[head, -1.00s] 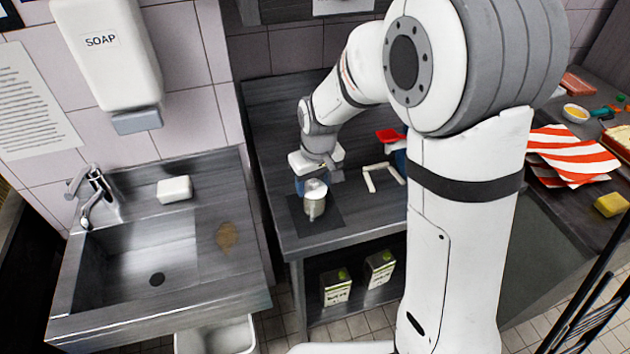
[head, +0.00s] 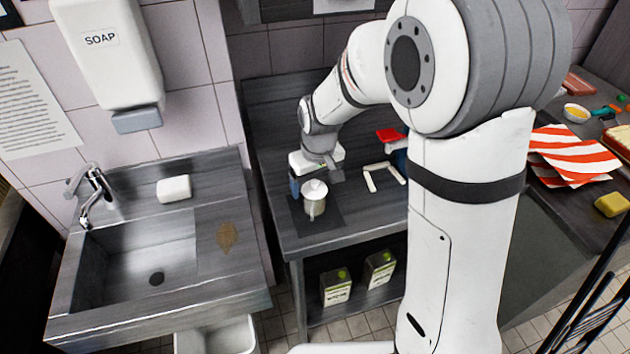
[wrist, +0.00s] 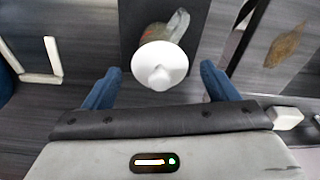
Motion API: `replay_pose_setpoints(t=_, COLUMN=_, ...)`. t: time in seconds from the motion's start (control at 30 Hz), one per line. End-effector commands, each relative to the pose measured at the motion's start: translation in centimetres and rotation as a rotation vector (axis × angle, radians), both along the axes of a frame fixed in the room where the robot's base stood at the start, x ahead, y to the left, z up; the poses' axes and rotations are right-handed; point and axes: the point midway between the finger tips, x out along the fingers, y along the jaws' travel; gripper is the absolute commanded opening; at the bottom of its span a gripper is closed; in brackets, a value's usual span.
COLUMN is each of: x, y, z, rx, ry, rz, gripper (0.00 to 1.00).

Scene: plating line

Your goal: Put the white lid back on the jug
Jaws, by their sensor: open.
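The jug (head: 314,207) stands upright on a dark mat on the counter, with the white lid (head: 315,187) on top of its mouth. In the wrist view the round lid (wrist: 160,66) with its central knob covers most of the jug (wrist: 155,33); I cannot tell whether it is fully seated. My gripper (wrist: 161,74) is open, its blue fingers on either side of the lid with a gap to each, holding nothing. In the head view one blue finger shows left of the lid; the other is hidden or unclear.
A white angled bracket-like piece (head: 383,177) and a red-topped blue object (head: 391,137) lie right of the jug. The dark mat (head: 330,222) is bare around the jug. A sink (head: 140,270) with a soap bar (head: 174,189) stands left. Cartons (head: 336,287) sit on the shelf below.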

Motion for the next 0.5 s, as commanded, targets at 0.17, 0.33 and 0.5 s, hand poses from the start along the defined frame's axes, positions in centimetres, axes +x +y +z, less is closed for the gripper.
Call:
replay_pose_setpoints(t=0.17, x=0.0, y=0.0, z=0.2, rx=0.000, ry=-0.001, rz=0.000, gripper=0.80)
replay_pose_setpoints(t=0.33, x=-0.1, y=-0.1, z=2.3, rx=0.002, ry=-0.006, rz=0.000, gripper=0.80)
replay_pose_setpoints(t=0.5, x=-0.5, y=-0.3, z=5.2, rx=0.002, ry=-0.005, rz=-0.001, gripper=0.80)
